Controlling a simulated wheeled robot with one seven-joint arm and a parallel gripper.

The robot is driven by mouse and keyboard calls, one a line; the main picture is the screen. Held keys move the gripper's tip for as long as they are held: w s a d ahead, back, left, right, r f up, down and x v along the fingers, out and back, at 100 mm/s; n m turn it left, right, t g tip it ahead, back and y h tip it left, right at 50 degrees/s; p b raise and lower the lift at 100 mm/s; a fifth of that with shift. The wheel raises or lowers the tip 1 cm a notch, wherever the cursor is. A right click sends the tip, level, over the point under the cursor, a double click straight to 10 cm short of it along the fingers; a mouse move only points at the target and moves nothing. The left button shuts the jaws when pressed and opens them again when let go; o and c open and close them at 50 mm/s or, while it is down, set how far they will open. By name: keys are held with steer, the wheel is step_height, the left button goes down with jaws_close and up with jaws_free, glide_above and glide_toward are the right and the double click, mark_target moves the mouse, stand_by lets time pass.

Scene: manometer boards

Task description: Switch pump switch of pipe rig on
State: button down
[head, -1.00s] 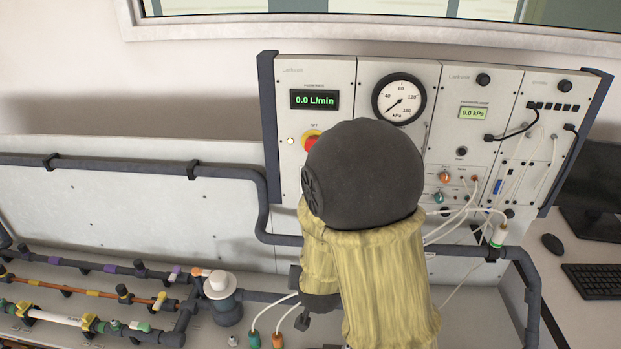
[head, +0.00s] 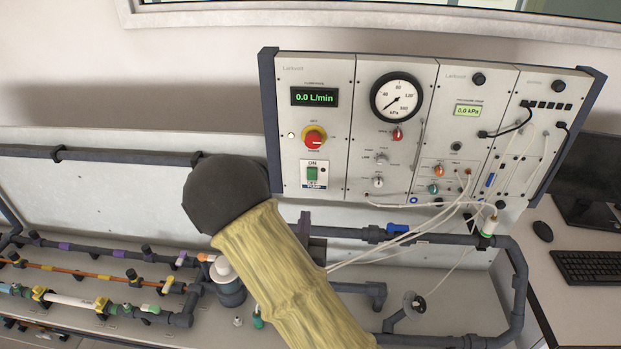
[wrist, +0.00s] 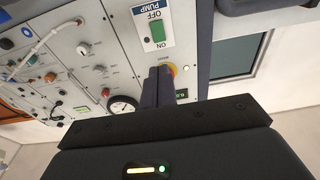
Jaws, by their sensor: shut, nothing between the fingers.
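The pump switch (head: 313,174) is a green rocker on a white plate on the left panel of the pipe rig, with ON above it and OFF and PUMP below. It also shows in the wrist view (wrist: 157,31), where the picture is upside down. I cannot tell which side of the rocker is pressed. My gripper (wrist: 160,71) shows in the wrist view, its two dark fingers together and empty. In that picture the fingertips lie just below the switch, over the yellow-collared red knob, which they partly hide. In the head view my arm hides the gripper.
The red knob (head: 313,138) sits above the switch, under the flow display (head: 314,97) reading 0.0 L/min. A round gauge (head: 397,98) is to the right. White tubes (head: 410,237) hang from the right panels. Pipes with valves (head: 90,300) run along the lower left.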

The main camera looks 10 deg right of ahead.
steer(key=shift+w, duration=0.1)
steer(key=p, duration=0.4)
glide_toward(311, 171)
steer(key=x, duration=0.6)
steer(key=shift+r, duration=0.15)
steer(key=shift+w+d, duration=0.2)
steer(key=shift+w, duration=0.2)
steer(key=shift+w+b, duration=0.15)
steer(key=shift+b, duration=0.4)
